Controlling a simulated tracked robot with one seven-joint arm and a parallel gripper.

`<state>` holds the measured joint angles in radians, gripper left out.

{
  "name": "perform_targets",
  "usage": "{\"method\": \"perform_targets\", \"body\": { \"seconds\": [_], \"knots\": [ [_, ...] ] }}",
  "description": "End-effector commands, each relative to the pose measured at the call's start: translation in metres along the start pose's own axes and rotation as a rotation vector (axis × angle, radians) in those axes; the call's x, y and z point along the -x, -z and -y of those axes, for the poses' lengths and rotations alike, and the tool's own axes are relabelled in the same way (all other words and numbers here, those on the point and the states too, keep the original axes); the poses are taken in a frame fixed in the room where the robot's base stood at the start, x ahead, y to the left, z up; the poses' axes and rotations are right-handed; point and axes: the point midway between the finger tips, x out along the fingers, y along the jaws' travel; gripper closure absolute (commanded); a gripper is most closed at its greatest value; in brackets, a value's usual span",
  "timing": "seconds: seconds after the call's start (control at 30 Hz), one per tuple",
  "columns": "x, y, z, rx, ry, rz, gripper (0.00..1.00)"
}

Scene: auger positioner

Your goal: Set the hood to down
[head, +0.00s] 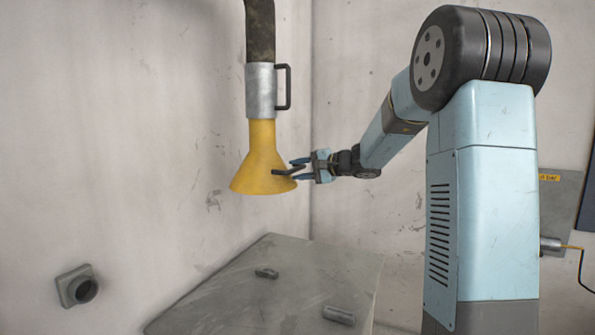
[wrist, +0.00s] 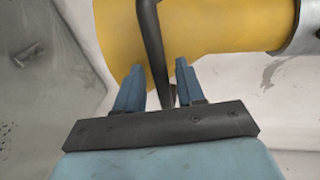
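The hood (head: 262,160) is a yellow cone hanging mouth-down from a grey metal collar (head: 261,90) and a dark hose. A dark bar handle (head: 284,172) sticks out from the hood's lower right side. My gripper (head: 297,170) is at this handle, to the right of the hood. In the wrist view the handle (wrist: 151,35) passes between the two blue fingers of my gripper (wrist: 159,66), with gaps visible on both sides. The fingers are apart, and the yellow hood (wrist: 215,25) fills the area beyond them.
A grey block-like table (head: 285,262) stands below the hood, with a small dark part (head: 266,273) and a grey cylinder (head: 339,315) on it. A grey round port (head: 77,287) is on the left wall. The collar has its own dark handle (head: 287,87). Walls stand close behind.

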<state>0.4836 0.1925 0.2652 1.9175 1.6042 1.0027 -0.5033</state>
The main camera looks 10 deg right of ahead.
Motion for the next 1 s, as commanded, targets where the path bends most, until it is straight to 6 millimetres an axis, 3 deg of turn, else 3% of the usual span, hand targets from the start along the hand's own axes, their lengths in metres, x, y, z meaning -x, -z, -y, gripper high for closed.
{"method": "perform_targets", "body": {
  "seconds": [0.4,0.8,1.0],
  "knots": [
    [-0.0076,-0.0005,0.0004,0.000,0.001,0.000,0.62],
    [-0.0074,-0.0004,0.0000,0.000,0.000,0.000,0.99],
    [-0.0074,-0.0004,-0.0002,0.000,0.000,0.000,1.00]
  ]
}}
